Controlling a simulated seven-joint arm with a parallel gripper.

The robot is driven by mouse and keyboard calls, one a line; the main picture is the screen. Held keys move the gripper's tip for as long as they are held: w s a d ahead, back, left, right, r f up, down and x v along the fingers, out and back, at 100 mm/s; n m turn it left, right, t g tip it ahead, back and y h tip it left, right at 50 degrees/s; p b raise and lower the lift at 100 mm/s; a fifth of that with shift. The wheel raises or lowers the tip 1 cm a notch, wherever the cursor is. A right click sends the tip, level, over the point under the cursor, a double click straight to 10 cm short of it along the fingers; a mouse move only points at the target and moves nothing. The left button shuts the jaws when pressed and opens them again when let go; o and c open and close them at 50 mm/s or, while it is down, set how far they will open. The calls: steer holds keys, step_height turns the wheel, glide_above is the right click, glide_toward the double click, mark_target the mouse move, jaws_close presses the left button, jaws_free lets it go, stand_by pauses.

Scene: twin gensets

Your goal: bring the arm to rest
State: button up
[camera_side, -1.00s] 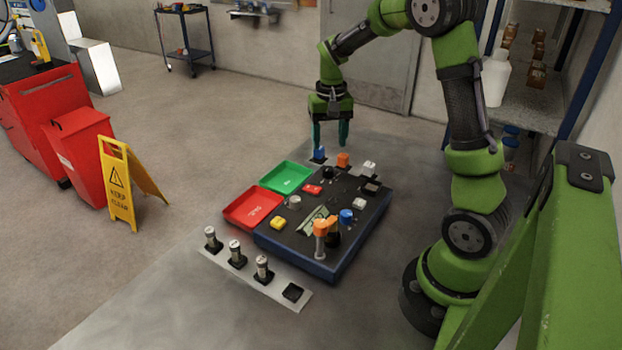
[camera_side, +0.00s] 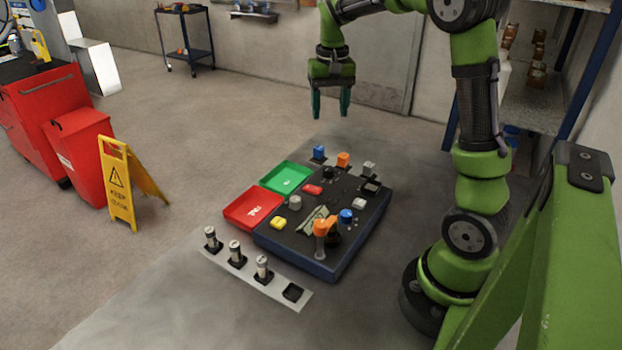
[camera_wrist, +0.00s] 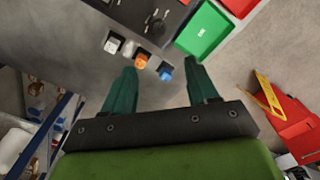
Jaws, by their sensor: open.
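My gripper (camera_side: 331,112) is open and empty. It hangs in the air above and behind the far end of the dark control panel (camera_side: 285,240) on the table, fingers pointing down. In the wrist view its two green fingers (camera_wrist: 160,90) stand apart with nothing held between them. The blue knob (camera_side: 319,153), the orange knob (camera_side: 343,160) and the white knob (camera_side: 369,168) stand below it at the panel's far edge, apart from the fingers. The blue knob also shows beyond the fingers in the wrist view (camera_wrist: 165,71).
A green tray (camera_side: 273,185) and a red tray (camera_side: 238,222) lie left of the panel. A pale strip (camera_side: 250,278) with several upright cylinders and one empty dark socket lies in front. A shelf (camera_side: 530,100) stands at the right. The air around my gripper is clear.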

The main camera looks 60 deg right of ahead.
steer(key=s+a+r+n+t, duration=0.1)
steer(key=s+a+t, duration=0.1)
steer(key=s+a, duration=0.2)
steer(key=s+a+r+n+t+y, duration=0.1)
steer(key=s+a, duration=0.3)
steer(key=a, duration=0.6)
steer(key=s+a+r+n+t+y, duration=0.1)
steer(key=s+a+n+t, duration=0.2)
steer(key=a, duration=0.4)
steer(key=shift+s+a+r+t, duration=0.15)
steer(key=shift+s+t, duration=0.35)
steer(key=shift+s, duration=0.3)
